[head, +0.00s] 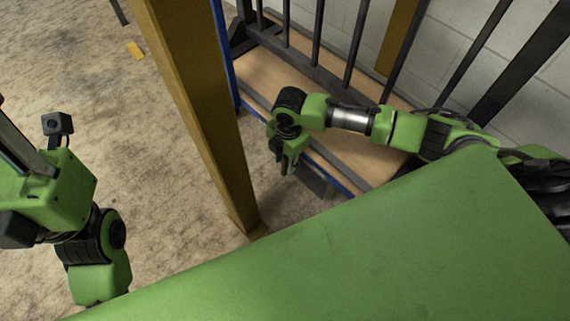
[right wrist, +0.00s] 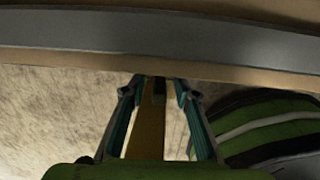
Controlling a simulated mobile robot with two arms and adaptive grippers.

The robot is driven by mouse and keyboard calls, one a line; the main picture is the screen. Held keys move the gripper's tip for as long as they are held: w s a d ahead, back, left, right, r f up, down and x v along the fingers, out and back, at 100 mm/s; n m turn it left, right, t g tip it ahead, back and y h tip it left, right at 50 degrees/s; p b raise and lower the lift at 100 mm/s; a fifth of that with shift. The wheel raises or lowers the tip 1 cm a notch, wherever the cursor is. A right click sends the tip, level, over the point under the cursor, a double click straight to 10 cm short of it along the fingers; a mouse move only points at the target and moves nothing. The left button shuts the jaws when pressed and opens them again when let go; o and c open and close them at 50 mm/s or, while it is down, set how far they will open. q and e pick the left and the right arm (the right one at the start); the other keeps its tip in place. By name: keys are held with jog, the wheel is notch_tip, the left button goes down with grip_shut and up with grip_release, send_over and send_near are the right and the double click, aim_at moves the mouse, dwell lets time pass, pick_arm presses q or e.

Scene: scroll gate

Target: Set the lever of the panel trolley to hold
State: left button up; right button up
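The panel trolley shows in the head view as a low wooden deck (head: 262,75) with a blue edge and dark upright bars. A small dark flat piece (head: 312,182) sticks out at its near edge beside my right gripper. It may be the lever, but its setting cannot be read. My right gripper (head: 287,166) points down just off that edge. In the right wrist view its teal fingers (right wrist: 156,92) are apart, with a small dark piece (right wrist: 159,88) showing between the tips; contact cannot be told. My left arm shows at the left; its fingers cannot be made out.
A yellow-brown post (head: 197,100) stands just left of my right gripper. A pale block wall (head: 455,35) is behind the trolley.

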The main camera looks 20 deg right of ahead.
jog(key=shift+f, duration=0.35)
grip_shut()
